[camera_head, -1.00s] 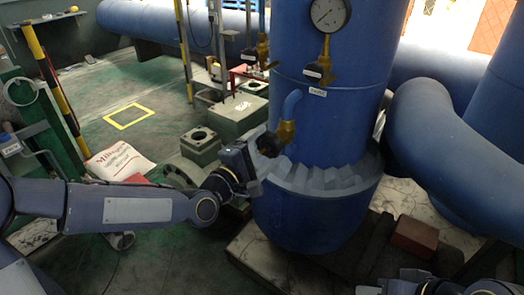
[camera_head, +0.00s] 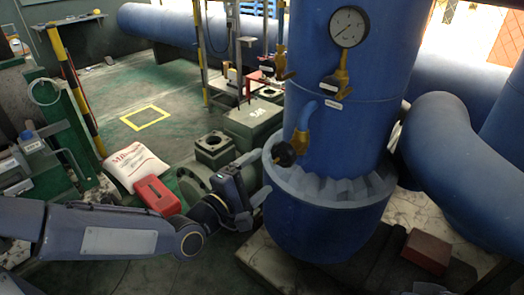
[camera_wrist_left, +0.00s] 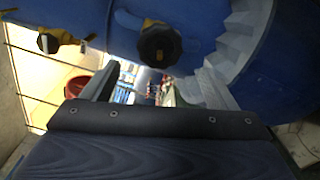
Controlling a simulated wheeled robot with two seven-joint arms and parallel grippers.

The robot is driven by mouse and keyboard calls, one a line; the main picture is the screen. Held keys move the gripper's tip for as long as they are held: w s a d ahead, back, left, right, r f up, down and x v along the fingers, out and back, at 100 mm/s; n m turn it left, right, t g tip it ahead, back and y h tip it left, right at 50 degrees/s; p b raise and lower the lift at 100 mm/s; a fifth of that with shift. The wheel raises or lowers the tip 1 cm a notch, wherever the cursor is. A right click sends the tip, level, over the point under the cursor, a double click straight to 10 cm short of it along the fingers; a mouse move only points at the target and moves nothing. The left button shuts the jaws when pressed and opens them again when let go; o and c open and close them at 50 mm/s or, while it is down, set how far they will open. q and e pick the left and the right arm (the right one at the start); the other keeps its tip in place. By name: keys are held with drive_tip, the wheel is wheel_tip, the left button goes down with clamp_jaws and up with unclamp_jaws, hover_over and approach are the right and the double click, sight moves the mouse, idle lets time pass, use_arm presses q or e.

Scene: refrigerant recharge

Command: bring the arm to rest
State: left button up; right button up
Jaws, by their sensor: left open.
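My left gripper (camera_head: 260,178) is open and empty in the head view, just left of the big blue tank (camera_head: 330,225). Its two fingers also show in the left wrist view (camera_wrist_left: 157,86), spread apart with nothing between them. A valve with a black knob (camera_head: 284,154) on a brass body sits just above and right of the fingers, apart from them. The knob also shows in the left wrist view (camera_wrist_left: 160,45), beyond the fingers. My left arm reaches in from the left edge, low over the floor. My right gripper cannot be made out.
A pressure gauge (camera_head: 349,27) is on the tank. A red box (camera_head: 156,195) and a white sack (camera_head: 136,164) lie near my left forearm. Green machinery (camera_head: 213,150) stands behind the gripper. A red block (camera_head: 427,250) lies at right. Open floor (camera_head: 110,105) is farther back.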

use_arm(q)
drive_tip(key=s+a+f+m+g+y, duration=0.55)
drive_tip(key=s+a+m+y, duration=0.2)
drive_tip(key=a, duration=0.35)
drive_tip(key=s+a+f+m+g, duration=0.1)
drive_tip(key=s+a+m+g, duration=0.15)
drive_tip(key=s, duration=0.55)
drive_tip(key=s+a+f+m+g, duration=0.1)
drive_tip(key=s+a+m, duration=0.15)
drive_tip(key=s, duration=0.55)
wheel_tip(320, 180, up, 18)
drive_tip(key=p, duration=1.8)
drive_tip(key=shift+s+h, duration=0.25)
drive_tip(key=shift+h, duration=0.1)
drive_tip(key=shift+a, duration=0.1)
